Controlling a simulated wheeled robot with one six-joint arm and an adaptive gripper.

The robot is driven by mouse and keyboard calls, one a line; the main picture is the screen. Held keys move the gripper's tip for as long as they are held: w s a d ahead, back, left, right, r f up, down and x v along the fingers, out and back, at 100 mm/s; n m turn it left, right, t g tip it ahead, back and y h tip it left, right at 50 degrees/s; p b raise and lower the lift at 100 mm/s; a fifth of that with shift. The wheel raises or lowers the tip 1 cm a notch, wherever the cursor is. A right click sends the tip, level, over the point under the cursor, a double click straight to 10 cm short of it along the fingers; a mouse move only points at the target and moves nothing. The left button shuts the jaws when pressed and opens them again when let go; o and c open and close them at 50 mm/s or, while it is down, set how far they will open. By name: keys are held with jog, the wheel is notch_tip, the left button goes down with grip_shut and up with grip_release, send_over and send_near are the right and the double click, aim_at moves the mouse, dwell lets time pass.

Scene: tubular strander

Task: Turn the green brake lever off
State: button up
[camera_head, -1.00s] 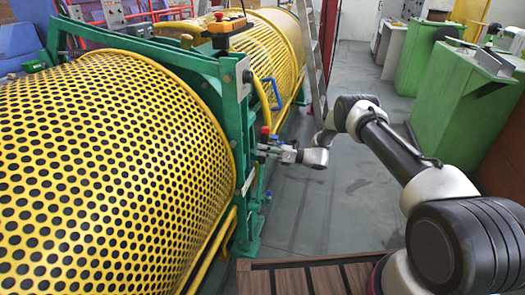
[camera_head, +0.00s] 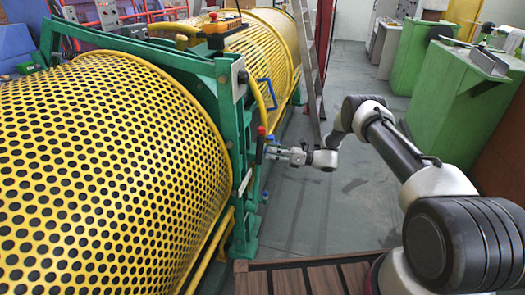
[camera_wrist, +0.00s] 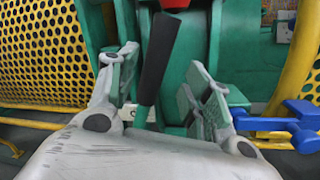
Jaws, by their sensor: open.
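The brake lever shows in the head view as a dark upright bar with a red knob (camera_head: 261,131) on the green frame (camera_head: 240,110). My gripper (camera_head: 278,153) is open, just to the right of the lever in the head view. In the wrist view my gripper (camera_wrist: 160,75) has one finger on each side of the bar, with gaps. Whether the bar lies between the fingers or beyond them, I cannot tell.
Yellow perforated drum guards (camera_head: 110,170) flank the green frame. A blue handle (camera_wrist: 290,125) sits close to the right finger. A ladder (camera_head: 318,60) stands behind. Green cabinets (camera_head: 460,110) line the right side. Grey floor (camera_head: 310,210) is clear between.

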jog(key=v, duration=0.6)
jog(key=shift+d, duration=0.4)
jog(key=shift+f, duration=0.1)
jog(key=s+f+n+g+h, duration=0.3)
jog(key=s+f+n, duration=0.1)
jog(key=s+f, duration=0.4)
jog(key=s+d+r+n+g+h, duration=0.2)
jog(key=s+d+n+g, duration=0.1)
jog(key=s, duration=0.2)
jog(key=s+d+r+n+h, duration=0.4)
jog(key=s+r+n, duration=0.15)
jog(key=r, duration=0.45)
jog(key=s+d+r+n+h, duration=0.3)
jog(key=s+d+r+n, duration=0.15)
jog(key=s+r, duration=0.4)
jog(key=s+d+r+n+h, duration=0.4)
jog(key=d+r, duration=0.1)
jog(key=r, duration=0.6)
jog(key=s+d+r+n+t+h, duration=0.2)
jog(key=s+r+t, duration=0.4)
jog(key=s+r, duration=0.8)
jog(key=shift+s+d+r+n+t+h, duration=0.15)
jog(key=shift+d+r+n+t+h, duration=0.15)
jog(key=shift+r+n+h, duration=0.5)
